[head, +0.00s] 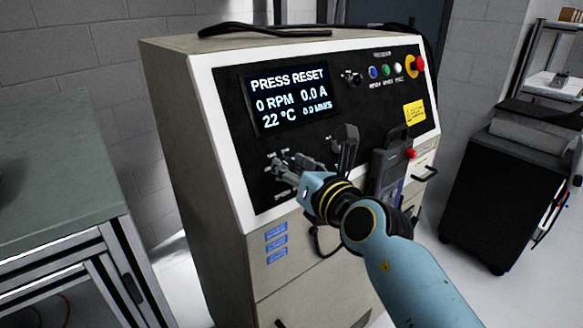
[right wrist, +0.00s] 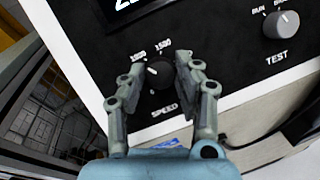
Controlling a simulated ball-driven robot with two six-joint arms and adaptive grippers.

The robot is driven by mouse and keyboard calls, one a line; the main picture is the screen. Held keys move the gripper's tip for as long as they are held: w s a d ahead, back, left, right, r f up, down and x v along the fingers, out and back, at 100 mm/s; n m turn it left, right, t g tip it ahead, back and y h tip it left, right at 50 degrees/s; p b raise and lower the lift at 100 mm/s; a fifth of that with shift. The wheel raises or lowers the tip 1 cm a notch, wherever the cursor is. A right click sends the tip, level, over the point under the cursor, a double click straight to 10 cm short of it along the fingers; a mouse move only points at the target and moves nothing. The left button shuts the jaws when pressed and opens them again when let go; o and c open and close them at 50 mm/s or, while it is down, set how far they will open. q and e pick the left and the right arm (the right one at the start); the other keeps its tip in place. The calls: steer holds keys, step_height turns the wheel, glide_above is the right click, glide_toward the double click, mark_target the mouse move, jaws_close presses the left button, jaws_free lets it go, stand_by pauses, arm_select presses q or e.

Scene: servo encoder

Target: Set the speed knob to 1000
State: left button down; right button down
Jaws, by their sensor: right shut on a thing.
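The speed knob (right wrist: 160,74) is a small black dial on the black panel, above the word SPEED in the right wrist view. A white mark on it shows at its upper left, on the side of a label that seems to read 1000; another reads 1500. My right gripper (right wrist: 158,72) has its fingers on both sides of the knob, shut on it. In the head view the right gripper (head: 279,165) reaches the panel's lower left and hides the knob. The display (head: 291,98) reads PRESS RESET and 0 RPM. My left gripper is out of view.
The TEST knob (right wrist: 284,24) is to the right of the speed knob. A handheld unit (head: 388,163) hangs further right, and a red button (head: 417,66) sits at the panel's upper right. A green-topped bench (head: 60,165) stands left, a black cabinet (head: 505,190) right.

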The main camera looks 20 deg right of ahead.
steer(key=c, duration=1)
jaws_free()
steer(key=shift+o, duration=0.2)
steer(key=shift+s, duration=0.1)
steer(key=v, duration=1.2)
steer(key=shift+d+f, duration=0.1)
